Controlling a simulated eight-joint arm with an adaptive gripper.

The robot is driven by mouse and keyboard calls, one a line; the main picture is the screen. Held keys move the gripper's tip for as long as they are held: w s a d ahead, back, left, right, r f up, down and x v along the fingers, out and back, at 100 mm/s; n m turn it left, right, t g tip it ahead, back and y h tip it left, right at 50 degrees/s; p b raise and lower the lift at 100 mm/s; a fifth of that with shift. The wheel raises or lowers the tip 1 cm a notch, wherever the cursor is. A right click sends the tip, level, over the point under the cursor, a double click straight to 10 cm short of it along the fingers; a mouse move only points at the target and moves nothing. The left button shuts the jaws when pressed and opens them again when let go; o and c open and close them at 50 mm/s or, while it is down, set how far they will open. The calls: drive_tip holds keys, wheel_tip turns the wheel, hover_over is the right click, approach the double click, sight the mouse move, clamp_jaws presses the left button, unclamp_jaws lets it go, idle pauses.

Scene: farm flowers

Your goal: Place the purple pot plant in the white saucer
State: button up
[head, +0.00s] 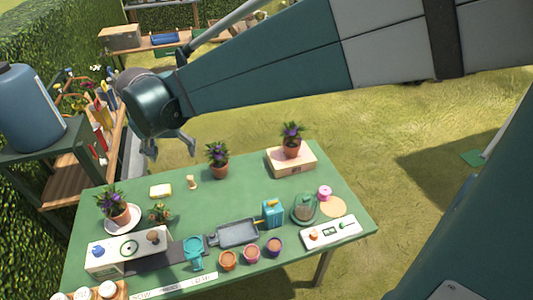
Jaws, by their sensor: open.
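A plant with purple flowers in a terracotta pot (119,214) stands upright on the white saucer (136,224) at the table's left. A second purple pot plant (218,168) stands on the bare green table near its back edge. A third purple pot plant (291,146) stands on a pinkish box (279,161) at the back right. My gripper (170,150) is open and empty above the table's back left, apart from all the plants. The saucer's middle is hidden under its pot.
A small succulent (159,213) stands just right of the saucer. A yellow sponge (161,191) and a small wooden figure (191,182) lie behind. A teal can (194,251), grey tray (237,234) and glass cloche (305,208) crowd the front. The table's centre is clear.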

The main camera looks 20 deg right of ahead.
drive_tip(key=s+d+n+t, duration=0.2)
drive_tip(key=s+d+n, duration=0.1)
drive_tip(key=s+d, duration=2.2)
drive_tip(key=d, duration=0.4)
drive_tip(key=shift+r+t+y, duration=0.2)
drive_tip(key=shift+t+y, duration=0.1)
drive_tip(key=shift+t, duration=0.1)
